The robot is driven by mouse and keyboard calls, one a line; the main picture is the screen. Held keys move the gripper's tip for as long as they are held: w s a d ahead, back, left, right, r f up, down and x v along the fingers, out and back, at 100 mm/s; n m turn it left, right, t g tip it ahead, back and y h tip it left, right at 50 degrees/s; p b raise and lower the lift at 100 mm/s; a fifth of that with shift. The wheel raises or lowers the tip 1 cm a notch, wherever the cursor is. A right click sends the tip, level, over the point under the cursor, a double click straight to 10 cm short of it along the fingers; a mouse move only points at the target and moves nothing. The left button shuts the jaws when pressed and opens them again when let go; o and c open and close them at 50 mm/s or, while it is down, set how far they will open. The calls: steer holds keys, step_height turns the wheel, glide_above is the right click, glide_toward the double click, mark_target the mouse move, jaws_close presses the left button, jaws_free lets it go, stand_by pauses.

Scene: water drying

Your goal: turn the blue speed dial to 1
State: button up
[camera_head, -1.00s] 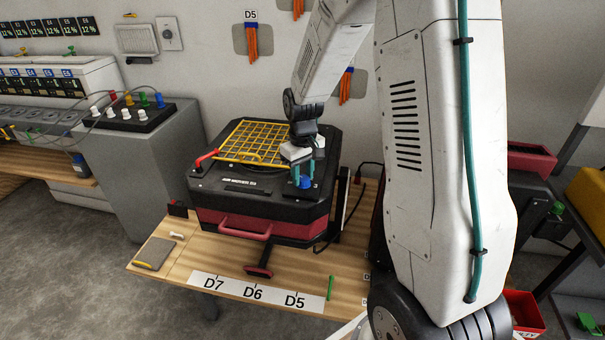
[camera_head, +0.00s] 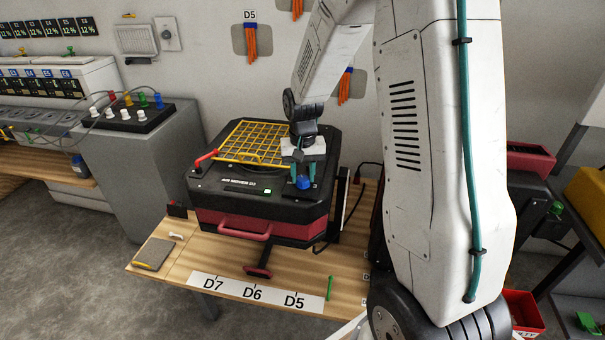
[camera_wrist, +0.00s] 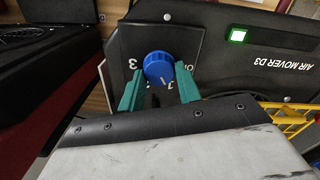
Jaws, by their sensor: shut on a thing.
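The blue speed dial (camera_head: 304,182) sits on the front right of the top of the black and red air mover (camera_head: 225,200). My gripper (camera_head: 303,175) points down over it, with its teal fingers shut on the dial's sides. In the wrist view the dial (camera_wrist: 158,67) shows between the tips of my gripper (camera_wrist: 157,80). A white "3" shows left of the dial, a "0" to its right, and other marks below it are partly hidden by the fingers. A green light (camera_wrist: 238,36) is lit beside the words "AIR MOVER D3".
A yellow grille (camera_head: 250,142) and a red lever (camera_head: 206,158) are on top of the machine. The wooden table (camera_head: 180,262) has a D7, D6, D5 label strip (camera_head: 255,292) and a green stick (camera_head: 330,288). A cable runs along the machine's right side.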

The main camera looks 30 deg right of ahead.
mark_target(303, 178)
stand_by(0.3)
steer(key=o, duration=1)
steer(key=shift+c, duration=0.2)
step_height(303, 178, up, 8)
steer(key=shift+f, duration=0.1)
steer(key=s+a+r+n, duration=0.2)
steer(key=s+a+r, duration=0.1)
steer(key=s, duration=0.6)
steer(key=s+a+r+n+t, duration=0.1)
steer(key=s+a+r, duration=0.3)
steer(key=s, duration=0.6)
steer(key=s+a+r+n, duration=0.2)
steer(key=s+a+r, duration=0.2)
steer(key=s, duration=0.5)
steer(key=shift+s+a+r+n, duration=0.2)
steer(key=shift+r+n, duration=0.1)
steer(key=shift+r, duration=0.35)
